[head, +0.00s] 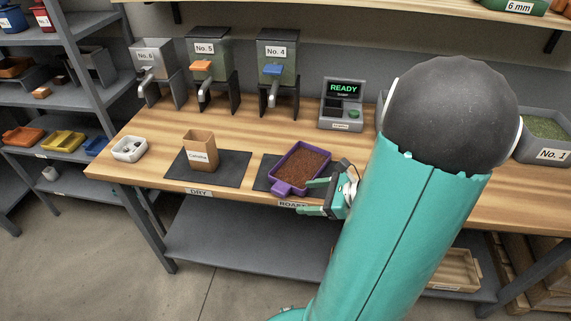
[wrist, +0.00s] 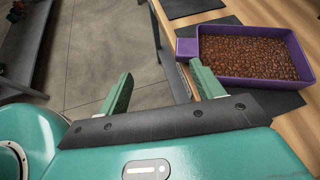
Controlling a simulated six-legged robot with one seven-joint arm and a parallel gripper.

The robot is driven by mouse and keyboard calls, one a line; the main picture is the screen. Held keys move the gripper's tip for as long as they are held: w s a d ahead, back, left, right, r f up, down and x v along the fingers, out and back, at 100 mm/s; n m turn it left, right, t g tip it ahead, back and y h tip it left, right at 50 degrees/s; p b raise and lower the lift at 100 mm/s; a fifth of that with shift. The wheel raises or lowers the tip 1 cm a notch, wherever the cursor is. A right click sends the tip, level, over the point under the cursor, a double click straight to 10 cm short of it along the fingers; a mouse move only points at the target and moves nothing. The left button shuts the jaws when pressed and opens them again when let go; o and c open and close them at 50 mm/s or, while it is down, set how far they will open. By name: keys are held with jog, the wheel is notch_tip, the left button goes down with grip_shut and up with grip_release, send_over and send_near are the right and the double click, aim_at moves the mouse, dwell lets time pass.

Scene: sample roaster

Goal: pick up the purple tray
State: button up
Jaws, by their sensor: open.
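The purple tray (head: 278,184) holds brown roasted beans and sits on a dark mat near the front edge of the wooden bench. Its short handle points toward the front edge. The tray also shows in the wrist view (wrist: 258,82), at the upper right, with its handle toward the left. My gripper (head: 318,196) is open and empty beside the tray's handle end, at the bench's front edge. In the wrist view my gripper's green fingers (wrist: 158,84) are apart, with floor and the bench edge between them. The right finger is close below the handle; I cannot tell whether they touch.
A cardboard box (head: 199,152) stands on a second dark mat (head: 232,169) left of the tray. A white bowl (head: 129,149) is farther left. Hoppers No. 5 (head: 208,60) and No. 4 (head: 277,60) and a READY display (head: 342,104) stand behind. My arm hides part of the bench at right.

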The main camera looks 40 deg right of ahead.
jog(key=s+d+f+m+t+h, duration=0.1)
jog(key=s+d+m+t+h, duration=0.1)
jog(key=d+m, duration=0.15)
send_near(284, 188)
jog(key=x, duration=0.4)
jog(key=shift+s+f, duration=0.1)
jog(key=shift+f, duration=0.1)
jog(key=shift+r+x, duration=0.2)
jog(key=shift+x, duration=2.55)
jog(key=c, duration=1.2)
